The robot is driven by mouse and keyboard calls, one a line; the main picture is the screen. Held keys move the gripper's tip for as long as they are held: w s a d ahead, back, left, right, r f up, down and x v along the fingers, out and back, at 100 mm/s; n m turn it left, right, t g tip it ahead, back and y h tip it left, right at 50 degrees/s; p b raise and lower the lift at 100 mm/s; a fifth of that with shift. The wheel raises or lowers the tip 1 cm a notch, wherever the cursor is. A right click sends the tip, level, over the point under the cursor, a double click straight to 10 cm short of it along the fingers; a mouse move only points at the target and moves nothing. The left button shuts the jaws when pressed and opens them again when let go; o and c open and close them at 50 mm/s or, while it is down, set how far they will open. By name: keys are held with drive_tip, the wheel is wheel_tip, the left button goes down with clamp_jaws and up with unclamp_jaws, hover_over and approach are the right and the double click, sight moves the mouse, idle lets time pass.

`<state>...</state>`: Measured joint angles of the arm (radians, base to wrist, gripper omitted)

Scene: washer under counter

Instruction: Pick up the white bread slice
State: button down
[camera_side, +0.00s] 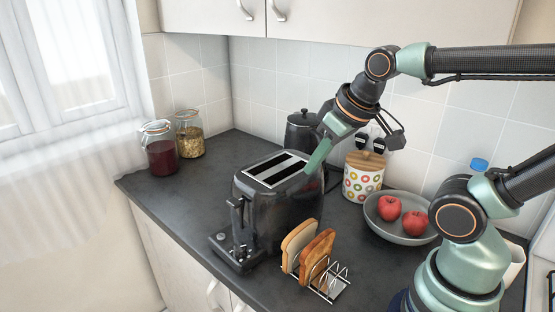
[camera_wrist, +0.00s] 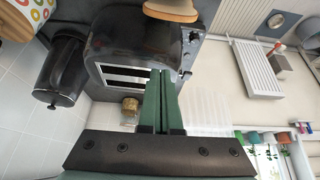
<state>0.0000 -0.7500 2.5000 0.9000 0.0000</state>
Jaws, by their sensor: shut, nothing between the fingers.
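A pale bread slice with a brown crust (camera_side: 297,244) stands upright in a wire toast rack (camera_side: 335,284) on the counter. A browner toasted slice (camera_side: 317,254) stands beside it, to the right. My gripper (camera_side: 311,170) is shut and empty, its green fingers pointing down by the right end of the black toaster's top, well above and behind the rack. In the wrist view my closed fingers (camera_wrist: 161,74) reach over the toaster (camera_wrist: 135,40).
The black toaster (camera_side: 268,213) stands left of and behind the rack; its slots look dark and empty. A grey bowl (camera_side: 405,230) with red apples, a dotted canister (camera_side: 362,180) and a dark kettle-like pot (camera_side: 301,130) stand behind. Two jars (camera_side: 160,155) are far left. Counter left of the toaster is clear.

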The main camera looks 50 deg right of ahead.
drive_tip(key=c, duration=0.8)
unclamp_jaws()
drive_tip(key=n+g, duration=0.5)
drive_tip(key=n, duration=1.2)
hover_over(299, 228)
wheel_tip(299, 228, down, 6)
drive_tip(key=f, duration=0.5)
drive_tip(key=shift+s+d, duration=0.15)
drive_tip(key=shift+d, duration=0.05)
drive_tip(key=shift+a+f, duration=0.15)
drive_tip(key=shift+f, duration=1.45)
drive_tip(key=shift+a+f, duration=0.1)
drive_tip(key=shift+f, duration=1.5)
